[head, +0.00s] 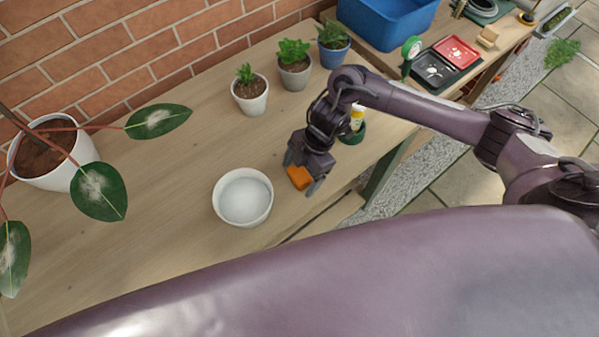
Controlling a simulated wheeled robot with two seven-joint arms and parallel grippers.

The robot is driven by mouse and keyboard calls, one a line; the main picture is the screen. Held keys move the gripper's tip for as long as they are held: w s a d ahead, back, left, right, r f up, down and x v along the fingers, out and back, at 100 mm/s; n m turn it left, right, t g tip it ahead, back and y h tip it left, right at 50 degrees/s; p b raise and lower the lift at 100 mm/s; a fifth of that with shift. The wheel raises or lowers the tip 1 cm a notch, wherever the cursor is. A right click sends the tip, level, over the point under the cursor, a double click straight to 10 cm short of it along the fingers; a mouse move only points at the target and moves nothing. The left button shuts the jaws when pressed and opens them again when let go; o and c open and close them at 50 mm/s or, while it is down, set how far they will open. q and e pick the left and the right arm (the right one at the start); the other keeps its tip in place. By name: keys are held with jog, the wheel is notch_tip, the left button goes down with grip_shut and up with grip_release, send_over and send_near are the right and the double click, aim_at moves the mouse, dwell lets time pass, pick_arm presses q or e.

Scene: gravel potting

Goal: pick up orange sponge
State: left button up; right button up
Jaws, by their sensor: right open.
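The orange sponge (299,177) lies near the front edge of the wooden table, to the right of a white bowl. My right gripper (301,182) reaches in from the right and is over the sponge. Its fingers are open, with the sponge between or just below them; I cannot tell whether they touch it. Part of the sponge is hidden by the gripper. My left gripper is not in view.
The white bowl (243,198) stands close to the left of the sponge. Potted plants (250,92) line the back, and a large-leaved plant in a white pot (62,171) stands at left. A blue bin (385,22) and a red tray (457,52) are at the upper right.

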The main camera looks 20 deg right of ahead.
aim_at(299, 174)
jog(key=shift+a+f, duration=0.1)
jog(key=shift+f, duration=0.05)
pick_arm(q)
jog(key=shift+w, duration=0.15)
pick_arm(e)
jog(key=c, duration=1.1)
jog(key=shift+o, duration=0.2)
